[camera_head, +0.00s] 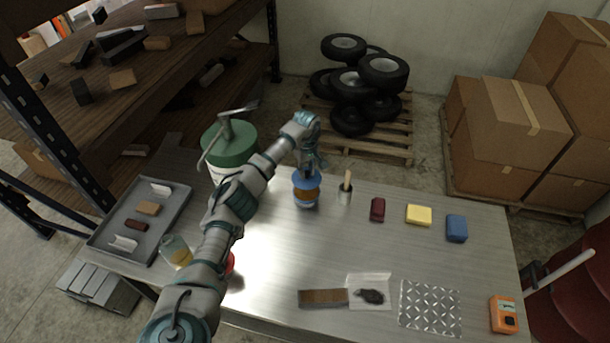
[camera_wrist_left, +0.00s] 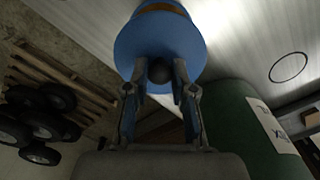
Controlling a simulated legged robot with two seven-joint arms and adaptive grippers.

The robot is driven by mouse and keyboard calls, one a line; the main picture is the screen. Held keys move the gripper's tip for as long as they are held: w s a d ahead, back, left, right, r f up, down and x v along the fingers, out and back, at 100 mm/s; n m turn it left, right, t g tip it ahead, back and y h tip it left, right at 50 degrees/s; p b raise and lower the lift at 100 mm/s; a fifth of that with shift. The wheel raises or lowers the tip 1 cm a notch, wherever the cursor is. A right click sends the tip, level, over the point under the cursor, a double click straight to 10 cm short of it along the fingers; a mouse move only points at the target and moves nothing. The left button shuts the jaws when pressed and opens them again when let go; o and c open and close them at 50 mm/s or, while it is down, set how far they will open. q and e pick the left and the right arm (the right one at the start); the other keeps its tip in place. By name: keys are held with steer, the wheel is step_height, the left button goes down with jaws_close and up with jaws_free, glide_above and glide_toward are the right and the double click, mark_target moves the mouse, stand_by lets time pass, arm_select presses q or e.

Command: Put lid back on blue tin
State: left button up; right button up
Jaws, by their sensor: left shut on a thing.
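The blue tin (camera_head: 306,196), with an orange-brown band, stands upright on the metal workbench. The round blue lid (camera_head: 300,177) is right over its top; it also shows in the left wrist view (camera_wrist_left: 190,42), with a dark knob (camera_wrist_left: 159,71). My left gripper (camera_head: 310,168) points down from above and is shut on the lid's knob, one finger on each side of it. The lid hides the tin's rim, so I cannot tell whether it sits fully on it. My right gripper is not in view.
A cup with a wooden-handled brush (camera_head: 345,191) stands close right of the tin. A green canister (camera_head: 230,143) is behind my left arm. A grey tray (camera_head: 105,235) and a jar (camera_head: 176,251) are at left. Red, yellow and blue blocks (camera_head: 456,228) line the right side.

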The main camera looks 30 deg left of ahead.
mark_target(307, 178)
arm_select(q)
steer(key=shift+f+b, duration=1.9)
steer(key=shift+f, duration=1.3)
steer(key=shift+r, duration=0.15)
steer(key=shift+f+b, duration=0.25)
steer(key=shift+b, duration=0.15)
steer(key=o, duration=1.5)
steer(key=shift+r+p, duration=2)
steer(key=shift+r, duration=1.55)
